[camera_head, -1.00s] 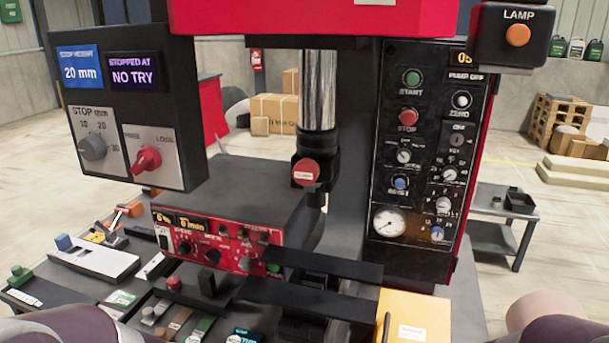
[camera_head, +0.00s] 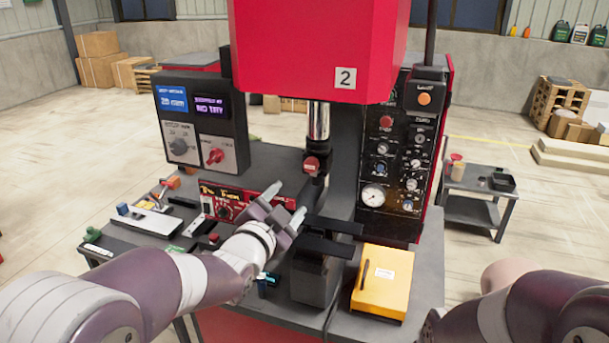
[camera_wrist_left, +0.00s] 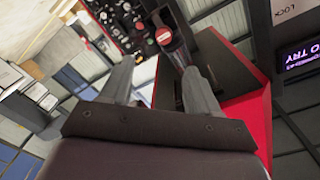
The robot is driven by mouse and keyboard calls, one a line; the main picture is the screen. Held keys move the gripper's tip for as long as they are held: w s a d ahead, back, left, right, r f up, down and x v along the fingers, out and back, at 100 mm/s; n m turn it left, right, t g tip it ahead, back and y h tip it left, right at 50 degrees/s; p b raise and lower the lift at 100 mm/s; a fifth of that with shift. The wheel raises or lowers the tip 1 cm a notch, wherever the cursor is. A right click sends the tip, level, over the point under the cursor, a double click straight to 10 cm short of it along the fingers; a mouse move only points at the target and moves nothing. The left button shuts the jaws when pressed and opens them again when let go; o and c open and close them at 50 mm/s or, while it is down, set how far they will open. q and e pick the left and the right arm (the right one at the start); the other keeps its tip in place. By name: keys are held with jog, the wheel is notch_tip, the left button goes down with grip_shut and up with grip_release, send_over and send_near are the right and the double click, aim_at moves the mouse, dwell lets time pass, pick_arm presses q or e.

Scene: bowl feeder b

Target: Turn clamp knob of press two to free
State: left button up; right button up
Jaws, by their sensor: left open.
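Press two, red with a number 2 plate (camera_head: 345,78), stands in the middle of the head view. Its red clamp knob (camera_head: 312,165) sits on the black collar under the chrome ram (camera_head: 319,120). The knob also shows in the left wrist view (camera_wrist_left: 163,35), beyond the fingers. My left gripper (camera_head: 283,204) is open and empty, below and to the left of the knob and apart from it. In the left wrist view its two grey fingers (camera_wrist_left: 158,70) spread wide, with the knob roughly between and ahead of them. My right gripper is out of view.
The display box (camera_head: 205,124) hangs left of the ram. The control panel (camera_head: 394,150) is on the right. Black bars (camera_head: 325,235) and a yellow box (camera_head: 383,282) lie close to my left gripper's right. The red-fronted unit (camera_head: 228,203) is behind it.

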pick_arm(q)
jog(key=p, duration=0.2)
send_near(310, 167)
jog(key=shift+m, duration=0.4)
jog(key=p+x, duration=0.2)
jog(key=x, duration=0.1)
jog(key=p+x, duration=0.1)
jog(key=x, duration=0.1)
jog(key=shift+w+d+r, duration=0.1)
jog(key=shift+w+r, duration=0.15)
jog(key=shift+r, duration=0.1)
jog(key=x, duration=0.1)
jog(key=p+x, duration=0.1)
jog(key=x, duration=0.1)
jog(key=shift+w+f, duration=0.3)
jog(key=shift+f, duration=0.05)
jog(key=shift+w+f, duration=0.1)
jog(key=shift+w, duration=0.15)
jog(key=shift+s, duration=0.25)
jog(key=shift+c, duration=0.2)
jog(key=c, duration=1)
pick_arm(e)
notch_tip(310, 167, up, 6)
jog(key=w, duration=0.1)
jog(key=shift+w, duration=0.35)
